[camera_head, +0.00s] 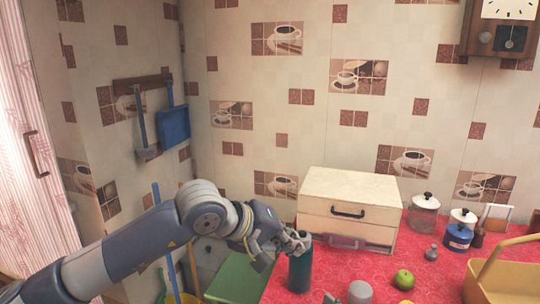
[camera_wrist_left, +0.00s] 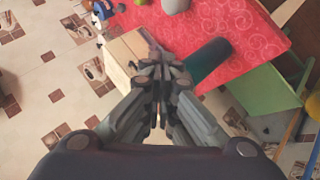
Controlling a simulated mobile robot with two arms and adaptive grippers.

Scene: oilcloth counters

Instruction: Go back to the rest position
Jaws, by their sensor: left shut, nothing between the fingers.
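My left arm comes in from the left in the head view. Its gripper (camera_head: 298,244) is at the left part of the red counter, by the top of a dark teal bottle (camera_head: 300,271). In the left wrist view the gripper (camera_wrist_left: 160,66) has its fingers together with nothing between them. The bottle (camera_wrist_left: 207,59) lies just to the right of the fingers there; I cannot tell whether they touch it.
A white box with a drawer (camera_head: 348,203) stands at the back of the red counter (camera_head: 335,270). Jars (camera_head: 424,217), a green apple (camera_head: 404,279), a grey cylinder (camera_head: 360,292) and a yellow basket (camera_head: 505,281) are to the right. A green surface (camera_head: 236,279) is at the left.

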